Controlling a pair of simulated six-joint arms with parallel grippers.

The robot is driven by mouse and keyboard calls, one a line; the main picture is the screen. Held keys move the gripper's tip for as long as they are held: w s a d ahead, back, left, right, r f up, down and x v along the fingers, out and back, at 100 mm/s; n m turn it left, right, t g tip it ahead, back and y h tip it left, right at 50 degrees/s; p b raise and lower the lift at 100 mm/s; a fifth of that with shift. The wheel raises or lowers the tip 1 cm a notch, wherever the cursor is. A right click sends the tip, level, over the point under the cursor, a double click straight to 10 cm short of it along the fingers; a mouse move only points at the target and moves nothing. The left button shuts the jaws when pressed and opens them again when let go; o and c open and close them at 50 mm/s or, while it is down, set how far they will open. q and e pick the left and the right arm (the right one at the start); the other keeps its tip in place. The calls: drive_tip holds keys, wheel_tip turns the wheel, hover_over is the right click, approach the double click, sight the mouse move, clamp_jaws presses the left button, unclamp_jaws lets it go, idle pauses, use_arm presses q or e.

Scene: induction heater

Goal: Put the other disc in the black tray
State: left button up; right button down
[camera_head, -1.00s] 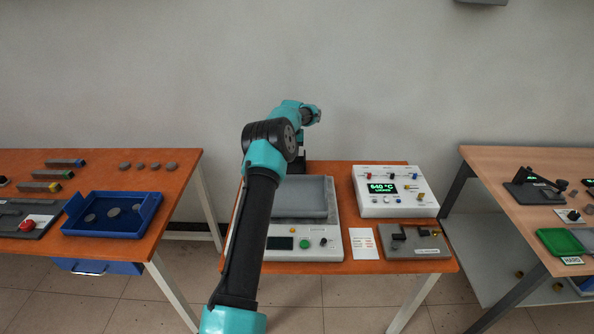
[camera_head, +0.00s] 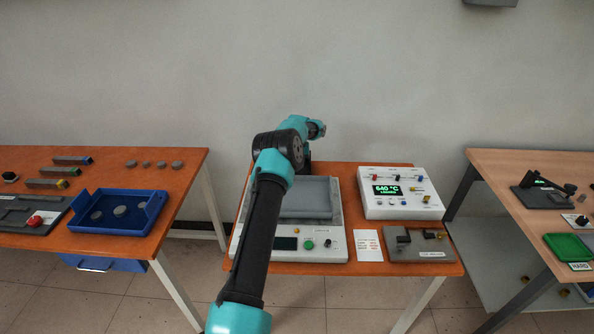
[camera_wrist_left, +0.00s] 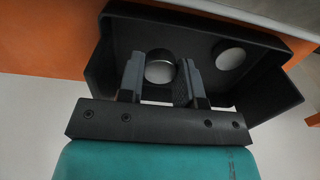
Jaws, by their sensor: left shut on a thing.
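In the left wrist view my left gripper (camera_wrist_left: 161,76) is shut on a pale grey disc (camera_wrist_left: 159,68), which sits between its two fingers. The gripper is over the black tray (camera_wrist_left: 275,88), with the tray's walls around the fingers. A second round pale disc (camera_wrist_left: 229,54) shows in the tray to the right of the fingers. Whether the held disc touches the tray floor I cannot tell. In the head view my left arm reaches over the middle table, and its gripper and the black tray are hidden or not clear. My right gripper is in neither view.
The middle table (camera_head: 345,268) holds a grey-topped heater (camera_head: 305,199), a white control box (camera_head: 400,193) reading 640 °C and a grey fixture (camera_head: 418,245). A blue tray (camera_head: 150,225) with several discs stands on the left table. A green tray (camera_head: 568,247) is at right.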

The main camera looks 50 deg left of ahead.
use_arm(q)
drive_tip(key=shift+f, duration=1.8)
drive_tip(key=shift+f, duration=0.1)
drive_tip(key=o, duration=1)
drive_tip(key=shift+c, duration=0.2)
wheel_tip(320, 180, up, 12)
drive_tip(key=shift+r, duration=0.1)
drive_tip(key=shift+d, duration=0.1)
